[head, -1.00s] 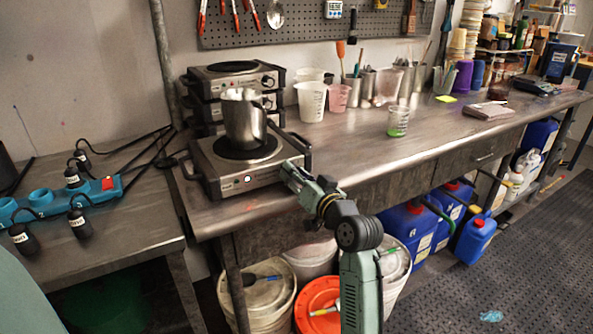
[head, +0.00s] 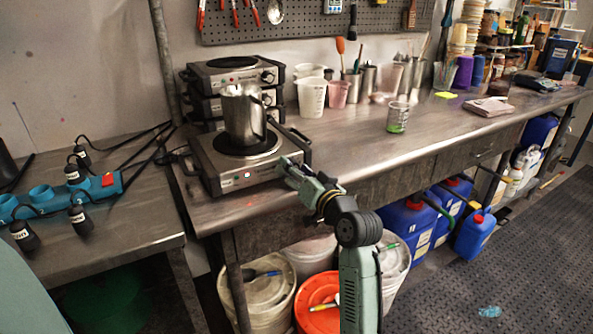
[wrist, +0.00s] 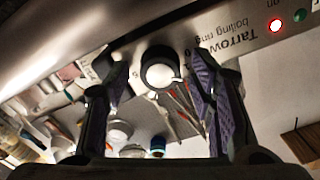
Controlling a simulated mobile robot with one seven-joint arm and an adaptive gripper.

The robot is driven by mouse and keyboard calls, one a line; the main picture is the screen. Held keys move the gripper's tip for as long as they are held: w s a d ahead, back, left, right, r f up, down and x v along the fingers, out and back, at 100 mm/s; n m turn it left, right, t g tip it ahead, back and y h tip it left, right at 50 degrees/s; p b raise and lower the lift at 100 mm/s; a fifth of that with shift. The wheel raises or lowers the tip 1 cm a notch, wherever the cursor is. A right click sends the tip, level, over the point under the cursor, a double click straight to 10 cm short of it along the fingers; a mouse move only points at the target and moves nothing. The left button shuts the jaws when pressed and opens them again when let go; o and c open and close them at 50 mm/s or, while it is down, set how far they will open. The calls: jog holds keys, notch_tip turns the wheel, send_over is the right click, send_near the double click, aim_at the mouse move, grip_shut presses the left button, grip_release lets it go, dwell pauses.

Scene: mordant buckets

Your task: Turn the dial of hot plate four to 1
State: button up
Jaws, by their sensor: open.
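The front hot plate (head: 232,178) stands on the bench's near left corner with a metal jug (head: 243,115) on its ring. I cannot read a number four on it. Its round dial (wrist: 160,68) shows in the wrist view, dark with a bright face. My gripper (head: 287,166) is at the right end of the front panel. In the wrist view its two fingers stand apart, one on each side of the dial; I cannot tell whether they touch it. The dial's pointer and scale are not readable. A red light (wrist: 276,25) glows on the panel.
More hot plates (head: 232,76) are stacked behind. A blue power strip (head: 103,188) with several labelled black plugs lies on the left table. Beakers and a green-bottomed cup (head: 397,118) stand farther along the bench. Buckets (head: 258,297) and blue canisters fill the floor below.

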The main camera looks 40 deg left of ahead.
jog(key=shift+d, duration=0.1)
jog(key=v, duration=1.1)
jog(key=shift+s+d, duration=0.2)
jog(key=shift+d, duration=0.15)
